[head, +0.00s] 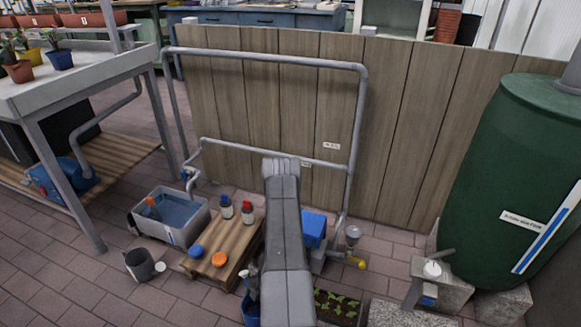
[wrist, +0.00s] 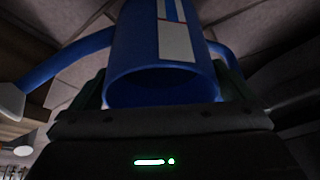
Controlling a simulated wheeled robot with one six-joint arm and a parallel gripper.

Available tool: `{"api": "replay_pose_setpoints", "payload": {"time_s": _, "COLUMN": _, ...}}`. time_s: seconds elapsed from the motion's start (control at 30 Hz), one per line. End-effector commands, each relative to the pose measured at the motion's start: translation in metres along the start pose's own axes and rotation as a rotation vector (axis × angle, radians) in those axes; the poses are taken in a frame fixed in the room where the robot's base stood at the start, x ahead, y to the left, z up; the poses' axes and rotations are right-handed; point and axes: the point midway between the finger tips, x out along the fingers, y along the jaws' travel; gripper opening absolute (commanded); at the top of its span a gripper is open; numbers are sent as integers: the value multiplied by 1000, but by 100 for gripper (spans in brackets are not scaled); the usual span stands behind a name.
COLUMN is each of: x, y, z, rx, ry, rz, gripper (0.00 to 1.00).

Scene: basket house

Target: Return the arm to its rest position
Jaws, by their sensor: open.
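My grey arm reaches up through the middle of the head view; I cannot make out its gripper there. In the wrist view my gripper (wrist: 162,88) shows a dark body with a green light. Its dark fingers are open, one on each side of a blue round container (wrist: 160,70). The container has an open round rim facing the camera, a white and blue strip on its side and blue tube-like parts to left and right. I cannot tell whether the fingers touch it.
A wooden pallet (head: 232,240) with bottles and orange and blue lids stands left of my arm, beside a water tub (head: 178,228). A blue box (head: 313,229) and a seedling tray (head: 338,306) are right of it. A green tank (head: 510,170) stands far right. A wooden fence (head: 420,130) closes the back.

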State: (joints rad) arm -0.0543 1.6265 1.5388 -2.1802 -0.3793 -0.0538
Motion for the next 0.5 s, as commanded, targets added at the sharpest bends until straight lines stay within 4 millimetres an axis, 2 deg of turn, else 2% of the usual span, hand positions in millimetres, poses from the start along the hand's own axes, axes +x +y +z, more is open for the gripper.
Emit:
{"api": "replay_pose_setpoints", "payload": {"time_s": 0.03, "x": 12, "y": -1, "z": 1, "rx": 0, "ry": 1, "rz": -2, "gripper": 100}}
{"api": "replay_pose_setpoints", "payload": {"time_s": 0.07, "x": 14, "y": 0, "z": 2, "rx": 0, "ry": 0, "rz": -1, "gripper": 100}}
{"api": "replay_pose_setpoints", "payload": {"time_s": 0.13, "x": 0, "y": 0, "z": -2, "rx": 0, "ry": -2, "rz": 1, "gripper": 100}}
{"api": "replay_pose_setpoints", "payload": {"time_s": 0.2, "x": -6, "y": 0, "z": -4, "rx": 0, "ry": -2, "rz": 1, "gripper": 100}}
{"api": "replay_pose_setpoints", "payload": {"time_s": 0.5, "x": -10, "y": 0, "z": -7, "rx": 1, "ry": 0, "rz": 0, "gripper": 100}}
